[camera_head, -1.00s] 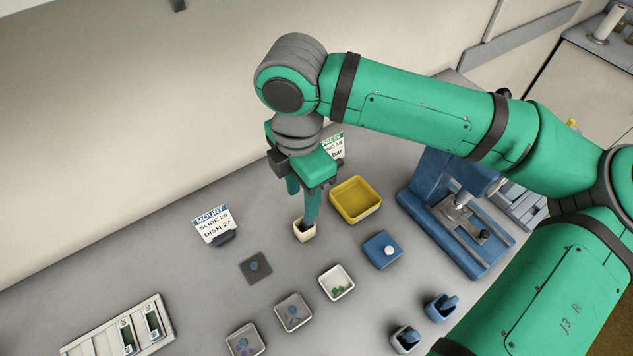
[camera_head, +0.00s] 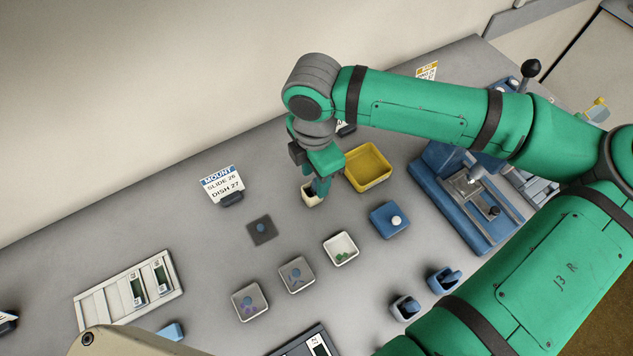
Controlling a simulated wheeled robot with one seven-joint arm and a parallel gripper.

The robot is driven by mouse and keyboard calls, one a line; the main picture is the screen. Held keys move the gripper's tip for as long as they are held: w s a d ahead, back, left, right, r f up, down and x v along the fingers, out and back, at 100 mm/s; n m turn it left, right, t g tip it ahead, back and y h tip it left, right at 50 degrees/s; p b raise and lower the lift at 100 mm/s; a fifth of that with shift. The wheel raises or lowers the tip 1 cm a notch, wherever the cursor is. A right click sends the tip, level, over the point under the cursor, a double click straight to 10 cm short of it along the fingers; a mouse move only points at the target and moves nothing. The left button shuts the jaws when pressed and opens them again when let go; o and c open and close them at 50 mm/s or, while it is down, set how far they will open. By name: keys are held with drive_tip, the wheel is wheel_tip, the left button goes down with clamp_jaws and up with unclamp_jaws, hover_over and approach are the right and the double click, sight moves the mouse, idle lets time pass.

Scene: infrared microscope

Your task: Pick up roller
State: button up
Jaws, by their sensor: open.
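My gripper (camera_head: 316,186) points down at a small cream cup (camera_head: 310,201). Its fingertips are at or just above the cup, and one finger hides part of the cup's opening. The gripper is open. I cannot make out a roller for certain. Two small blue holders, one at the right (camera_head: 443,279) and one nearer the front (camera_head: 405,307), each have a dark blue piece in them. My gripper is well away from both.
A yellow tray (camera_head: 368,167) stands right beside the gripper. A blue block with a white knob (camera_head: 389,220), several square dishes (camera_head: 340,249), a dark pad (camera_head: 261,231) and a slide rack (camera_head: 130,290) share the bench. The blue microscope stage (camera_head: 465,205) is at the right.

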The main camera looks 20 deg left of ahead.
drive_tip(key=shift+f, duration=0.5)
clamp_jaws()
